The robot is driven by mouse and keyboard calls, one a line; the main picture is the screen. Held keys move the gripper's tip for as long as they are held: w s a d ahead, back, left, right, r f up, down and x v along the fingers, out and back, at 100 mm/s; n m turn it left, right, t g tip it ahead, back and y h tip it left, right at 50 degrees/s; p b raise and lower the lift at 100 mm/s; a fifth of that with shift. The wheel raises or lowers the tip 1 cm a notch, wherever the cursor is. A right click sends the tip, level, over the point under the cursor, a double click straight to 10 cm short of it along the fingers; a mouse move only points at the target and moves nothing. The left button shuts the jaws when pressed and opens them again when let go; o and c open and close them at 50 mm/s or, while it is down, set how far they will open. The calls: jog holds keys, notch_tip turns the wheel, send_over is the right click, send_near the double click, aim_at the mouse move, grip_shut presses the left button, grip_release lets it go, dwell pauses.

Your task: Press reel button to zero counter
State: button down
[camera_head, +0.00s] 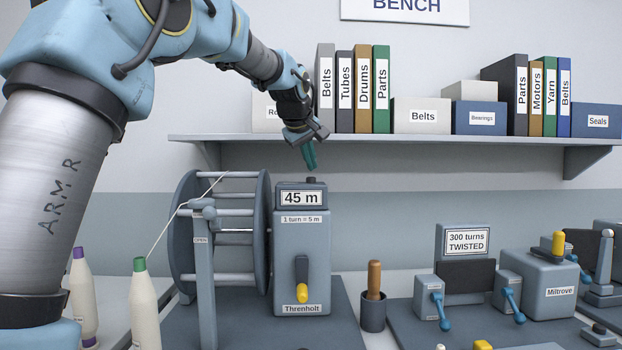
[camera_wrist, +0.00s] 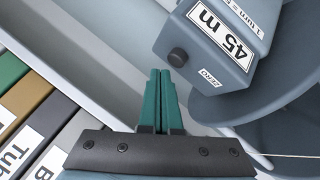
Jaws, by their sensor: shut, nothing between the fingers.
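The reel machine (camera_head: 302,255), labelled Threnholt, stands on a dark base with a counter (camera_head: 300,198) reading 45 m. The counter also shows in the wrist view (camera_wrist: 216,35). A dark round button (camera_head: 311,180) sits on top of the counter box. In the wrist view the button (camera_wrist: 178,57) is beside a label reading ZERO. My gripper (camera_head: 312,166), with green fingers, is shut and empty just above the button in the head view. In the wrist view its fingertips (camera_wrist: 160,73) are left of and apart from the button.
The large reel (camera_head: 264,235) with a thread stands left of the counter. A shelf (camera_head: 400,138) with binders and boxes runs behind my gripper. A wooden-handled tool in a cup (camera_head: 373,310) and the twist machine (camera_head: 545,280) stand to the right. Bobbins (camera_head: 145,305) stand at lower left.

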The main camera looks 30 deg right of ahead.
aim_at(311, 178)
dwell(0.6)
jog(key=shift+f+b, duration=0.3)
jog(key=shift+f, duration=0.1)
jog(key=shift+f+b, duration=0.4)
jog(key=shift+f, duration=0.15)
dwell(0.6)
jog(key=shift+r, duration=0.1)
jog(key=shift+r+p, duration=0.85)
notch_tip(311, 178, up, 5)
jog(key=p, duration=0.4)
jog(key=shift+r, duration=0.1)
dwell(0.8)
